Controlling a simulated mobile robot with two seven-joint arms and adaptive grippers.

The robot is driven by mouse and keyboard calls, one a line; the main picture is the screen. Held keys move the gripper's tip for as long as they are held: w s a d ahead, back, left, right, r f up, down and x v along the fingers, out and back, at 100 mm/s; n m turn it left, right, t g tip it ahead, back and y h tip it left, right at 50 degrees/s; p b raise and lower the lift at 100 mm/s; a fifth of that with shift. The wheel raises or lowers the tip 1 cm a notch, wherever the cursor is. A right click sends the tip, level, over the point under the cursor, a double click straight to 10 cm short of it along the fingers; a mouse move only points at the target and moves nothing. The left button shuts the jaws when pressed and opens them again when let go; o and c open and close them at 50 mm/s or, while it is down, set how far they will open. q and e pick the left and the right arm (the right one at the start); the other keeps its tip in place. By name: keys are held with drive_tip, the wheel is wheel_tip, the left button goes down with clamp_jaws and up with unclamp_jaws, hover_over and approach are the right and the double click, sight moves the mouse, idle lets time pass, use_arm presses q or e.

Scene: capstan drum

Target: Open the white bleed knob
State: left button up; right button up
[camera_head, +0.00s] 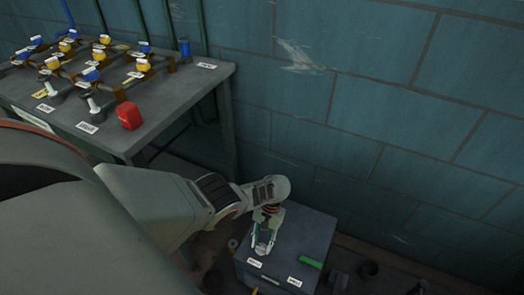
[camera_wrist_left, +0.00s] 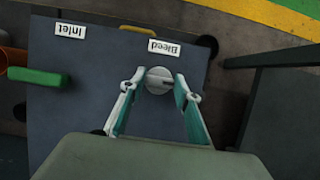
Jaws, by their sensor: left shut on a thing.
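The white bleed knob (camera_wrist_left: 158,79) is round with a slot-like line across its top. It stands on the dark grey box (camera_wrist_left: 58,120), just below the "Bleed" label (camera_wrist_left: 150,42). My left gripper (camera_wrist_left: 156,84) has one finger on each side of the knob and is shut on it. In the head view my left gripper (camera_head: 265,242) reaches straight down over the near left part of the box (camera_head: 300,236), and the knob is mostly hidden by the fingers. My right gripper is in neither view.
On the box, a green lever (camera_wrist_left: 38,77) sits beside the "Inlet" label (camera_wrist_left: 70,31). A table (camera_head: 190,85) carries rows of valves with yellow and blue handles and a red block (camera_head: 129,115). A teal block wall (camera_head: 390,90) stands behind.

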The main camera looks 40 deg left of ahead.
use_arm(q)
drive_tip(key=o, duration=1.1)
drive_tip(key=shift+w, duration=0.1)
drive_tip(key=shift+o, duration=0.2)
drive_tip(key=d+v, duration=0.1)
drive_tip(key=v, duration=1)
drive_tip(key=shift+a+r, duration=0.4)
drive_tip(key=shift+a, duration=0.1)
drive_tip(key=shift+w, duration=0.15)
